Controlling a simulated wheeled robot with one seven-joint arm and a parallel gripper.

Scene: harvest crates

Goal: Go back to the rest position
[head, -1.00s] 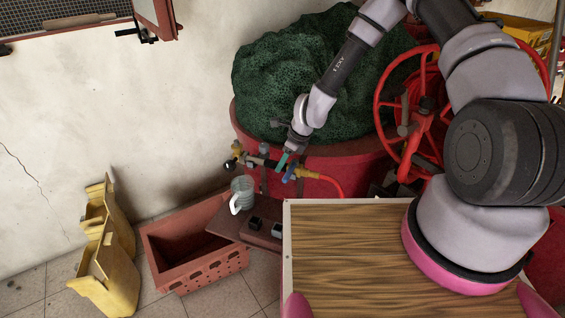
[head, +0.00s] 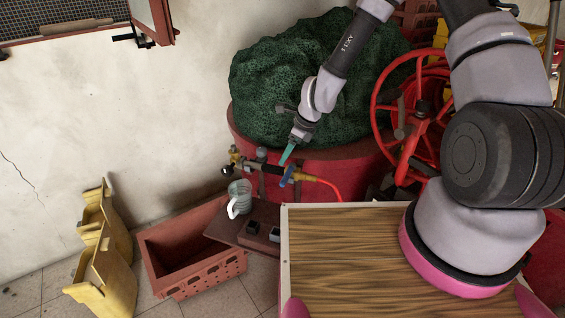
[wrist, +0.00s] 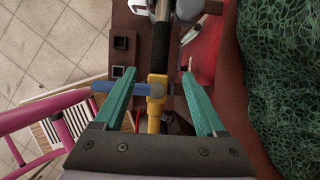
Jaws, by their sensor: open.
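My gripper (head: 287,155) is in the head view, above the manifold in front of the red tub. In the wrist view my gripper (wrist: 160,82) is open, its two green fingers spread apart with nothing held between them. Below and between the fingers is a pipe fitting with a blue lever valve (wrist: 107,88) and a yellow part (wrist: 154,112). In the head view the blue valve (head: 286,176) sits just under the fingertips. Whether the fingers touch it I cannot tell.
A red tub (head: 330,163) holds a green net (head: 270,85). A red reel (head: 420,115) stands to its right. Yellow crates (head: 108,280) stand left. A wood-topped surface (head: 345,255) is in front.

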